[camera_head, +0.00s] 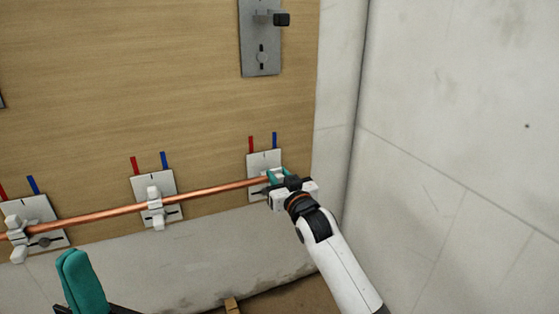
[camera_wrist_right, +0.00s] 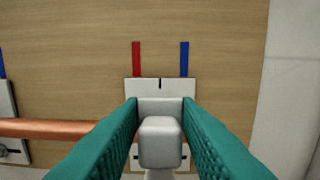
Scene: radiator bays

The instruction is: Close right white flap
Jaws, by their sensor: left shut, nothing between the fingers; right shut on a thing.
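The right white flap (camera_wrist_right: 160,143) is a rounded white block on the bracket of the right grey plate (camera_head: 256,160). My right gripper (camera_head: 279,178) is at this bracket, by the right end of the copper pipe (camera_head: 205,190). In the right wrist view its teal fingers (camera_wrist_right: 160,112) lie on both sides of the flap, shut on it. The gripper hides much of the bracket in the head view, so I cannot tell whether the flap is fully closed. My left gripper (camera_head: 82,283) is shut and empty, low at the left.
Two more plates with white brackets, in the middle (camera_head: 155,207) and at the left (camera_head: 17,238), stand along the pipe. A pale wall (camera_head: 450,150) bounds the right side.

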